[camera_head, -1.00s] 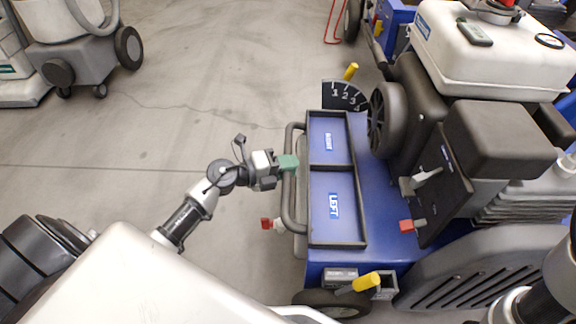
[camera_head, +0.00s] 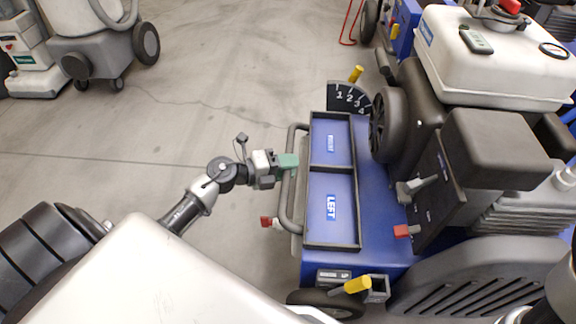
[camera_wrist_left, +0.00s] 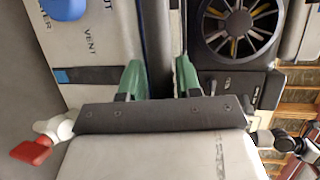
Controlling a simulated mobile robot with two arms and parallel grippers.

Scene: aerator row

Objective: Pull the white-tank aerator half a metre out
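The white-tank aerator has a white tank (camera_head: 500,65) at the upper right, a blue deck (camera_head: 385,225) and a dark tubular handle (camera_head: 286,205) at its left end. My left gripper (camera_head: 287,163), with green fingertips, is at the upper part of this handle. My right gripper is not in view.
A black-framed tray (camera_head: 357,215) marked LEFT lies on the deck. Yellow-handled levers (camera_head: 357,285) and a red knob (camera_head: 267,222) stick out of the aerator. A grey wheeled machine (camera_head: 95,45) stands upper left. Another blue machine (camera_head: 405,20) stands behind. Floor to the left is clear.

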